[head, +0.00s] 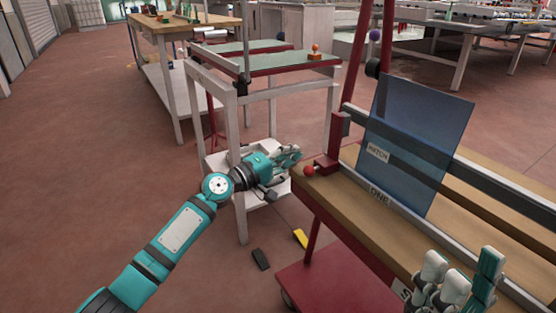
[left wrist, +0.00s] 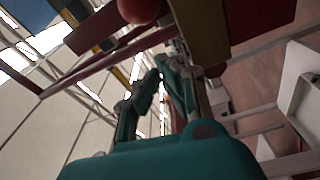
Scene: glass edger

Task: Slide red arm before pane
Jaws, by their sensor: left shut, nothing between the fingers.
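The blue see-through pane (head: 418,135) stands upright, leaning slightly, on the long wood-topped bench of the edger. The red arm (head: 327,161) with its round red knob (head: 309,170) is at the bench's near left end, left of the pane. In the left wrist view the knob (left wrist: 138,8) shows at the top edge, by a dark red bar (left wrist: 108,28). My left gripper (head: 292,156) is shut and empty, just left of the knob; contact cannot be told.
A white-framed cart (head: 240,150) with green-topped shelves stands behind my left gripper. A wooden table (head: 180,25) stands further back. A black block (head: 260,259) and a yellow block (head: 301,238) lie on the floor. The floor at left is clear.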

